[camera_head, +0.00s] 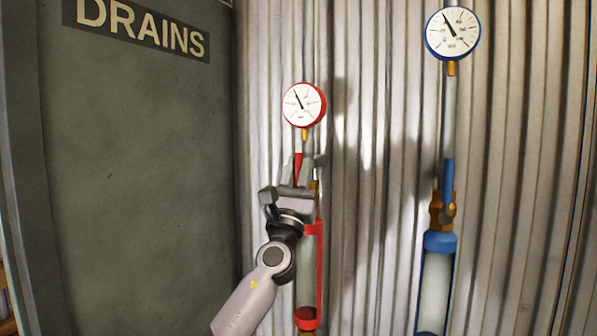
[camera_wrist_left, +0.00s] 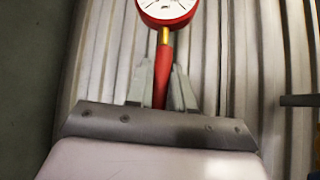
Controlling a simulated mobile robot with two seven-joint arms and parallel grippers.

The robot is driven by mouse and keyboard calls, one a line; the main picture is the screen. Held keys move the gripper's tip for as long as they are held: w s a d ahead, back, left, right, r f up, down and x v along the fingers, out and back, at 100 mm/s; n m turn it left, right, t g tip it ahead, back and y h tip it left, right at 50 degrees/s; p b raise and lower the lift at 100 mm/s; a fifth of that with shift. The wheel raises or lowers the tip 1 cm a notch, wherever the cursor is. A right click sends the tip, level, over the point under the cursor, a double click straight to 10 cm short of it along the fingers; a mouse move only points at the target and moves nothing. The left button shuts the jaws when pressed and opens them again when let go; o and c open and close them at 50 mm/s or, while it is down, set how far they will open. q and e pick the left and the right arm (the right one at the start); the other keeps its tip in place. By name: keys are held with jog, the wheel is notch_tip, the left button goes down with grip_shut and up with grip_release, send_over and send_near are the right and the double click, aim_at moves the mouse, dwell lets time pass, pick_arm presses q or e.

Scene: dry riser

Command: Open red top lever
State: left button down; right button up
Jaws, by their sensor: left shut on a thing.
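The red top lever (camera_head: 298,168) stands upright below the red-rimmed gauge (camera_head: 304,104) on the left pipe. My left gripper (camera_head: 299,170) is at the lever, with its fingers on either side of it and shut on it. In the left wrist view the red lever (camera_wrist_left: 162,78) runs up between the two grey fingers (camera_wrist_left: 161,84) toward the brass stem under the gauge (camera_wrist_left: 167,8). The gripper body hides the valve below the lever in the head view. My right gripper is in neither view.
A red-framed sight glass (camera_head: 309,270) hangs below my gripper. To the right, a blue lever (camera_head: 448,178), a blue gauge (camera_head: 453,33) and a blue-framed glass (camera_head: 435,285) stand on another pipe. A green door (camera_head: 140,180) marked DRAINS is at the left. Corrugated metal lies behind.

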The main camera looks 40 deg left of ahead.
aim_at(296, 175)
pick_arm(q)
jog(key=shift+r, duration=0.1)
jog(key=c, duration=1.1)
grip_release()
jog(key=shift+a, duration=0.1)
jog(key=shift+s, duration=0.1)
jog(key=shift+s+f, duration=0.15)
jog(key=shift+f, duration=0.2)
jog(key=b+v, duration=0.1)
jog(key=v, duration=0.5)
jog(key=shift+s+f, duration=0.15)
jog(key=shift+s, duration=0.05)
